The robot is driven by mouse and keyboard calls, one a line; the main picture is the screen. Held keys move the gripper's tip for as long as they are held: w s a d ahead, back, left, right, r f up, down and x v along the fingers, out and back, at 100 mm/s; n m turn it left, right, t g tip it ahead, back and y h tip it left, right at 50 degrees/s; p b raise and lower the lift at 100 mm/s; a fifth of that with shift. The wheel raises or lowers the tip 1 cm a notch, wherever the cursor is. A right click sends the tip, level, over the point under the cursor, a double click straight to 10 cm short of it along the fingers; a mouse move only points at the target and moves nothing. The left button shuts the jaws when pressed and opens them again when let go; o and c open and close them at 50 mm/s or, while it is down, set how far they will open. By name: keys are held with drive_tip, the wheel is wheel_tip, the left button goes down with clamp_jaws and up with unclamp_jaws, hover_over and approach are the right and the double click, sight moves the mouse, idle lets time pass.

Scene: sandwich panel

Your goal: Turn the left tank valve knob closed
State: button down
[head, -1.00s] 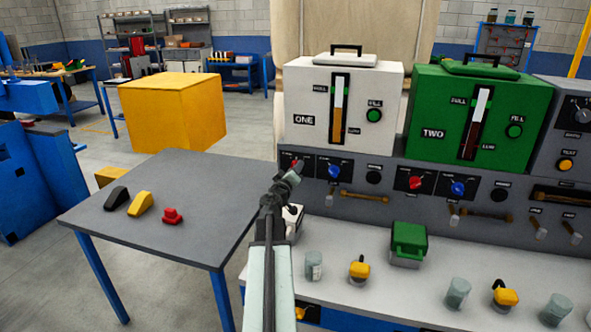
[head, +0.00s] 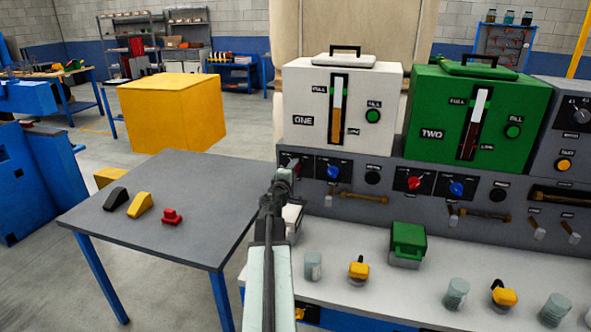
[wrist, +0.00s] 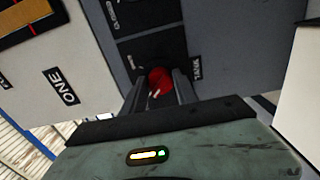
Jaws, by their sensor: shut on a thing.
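The red valve knob (wrist: 160,79) is on a dark panel beside the white tank labelled ONE (wrist: 62,88) in the wrist view. My gripper (wrist: 159,90) has a finger on each side of the knob and is shut on it. In the head view, my gripper (head: 283,178) reaches the left end of the grey panel, below the white tank (head: 300,88). There it hides most of the red knob, so the knob's exact angle is hard to tell.
A blue knob (head: 332,172) is just right of my gripper. The green tank TWO (head: 425,115) has its own red knob (head: 414,183). A grey table (head: 200,185) stands at left. Jars and yellow items sit on the white bench (head: 340,292) below.

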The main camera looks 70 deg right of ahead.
drive_tip(key=shift+w, duration=0.2)
idle(0.4)
drive_tip(key=c, duration=0.9)
unclamp_jaws()
drive_tip(key=shift+c, duration=0.2)
drive_tip(key=a, duration=0.8)
drive_tip(key=shift+s, duration=0.3)
drive_tip(key=shift+d, duration=0.1)
